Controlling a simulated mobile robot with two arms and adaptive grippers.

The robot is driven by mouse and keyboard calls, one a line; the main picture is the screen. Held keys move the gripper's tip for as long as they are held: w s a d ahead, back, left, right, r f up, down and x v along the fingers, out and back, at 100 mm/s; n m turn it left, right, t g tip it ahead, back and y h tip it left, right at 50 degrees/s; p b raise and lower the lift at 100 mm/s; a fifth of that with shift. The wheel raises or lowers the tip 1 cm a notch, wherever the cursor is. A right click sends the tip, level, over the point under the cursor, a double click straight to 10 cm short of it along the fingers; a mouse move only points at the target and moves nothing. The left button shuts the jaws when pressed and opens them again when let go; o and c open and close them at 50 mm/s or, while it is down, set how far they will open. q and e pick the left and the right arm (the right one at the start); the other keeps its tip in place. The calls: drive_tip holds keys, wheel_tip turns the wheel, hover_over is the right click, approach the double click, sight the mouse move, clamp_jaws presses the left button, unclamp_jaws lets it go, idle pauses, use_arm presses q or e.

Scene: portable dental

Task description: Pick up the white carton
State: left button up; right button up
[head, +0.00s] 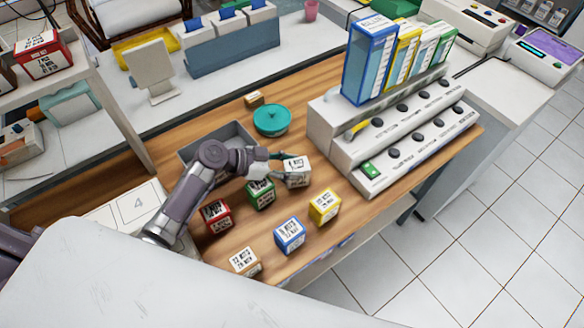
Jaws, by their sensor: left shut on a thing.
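The white carton (297,172) is a small box with dark print on the wooden table, close to the front of the white control unit. My left gripper (275,165) reaches it from the left and is shut on it, with the fingers at its left side. I cannot tell whether the carton touches the table. A second whitish carton with an orange-tan side (245,262) stands near the table's front edge. My right gripper is not in view.
Green (261,194), red (216,217), blue (289,234) and yellow (324,206) cartons stand close by on the table. A grey tray (190,151) lies behind my left arm, and a teal lidded dish (271,119) behind the gripper. The control unit (340,143) blocks the right.

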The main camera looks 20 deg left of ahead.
use_arm(q)
drive_tip(key=r, duration=0.1)
drive_tip(key=r+b, duration=0.1)
drive_tip(key=r, duration=0.2)
drive_tip(key=shift+s+d, duration=0.2)
drive_tip(key=shift+d, duration=0.05)
drive_tip(key=s+d+r+b, duration=0.1)
drive_tip(key=s+d+r, duration=0.5)
drive_tip(key=d+r, duration=0.1)
drive_tip(key=shift+s+d, duration=0.4)
drive_tip(key=shift+d, duration=0.5)
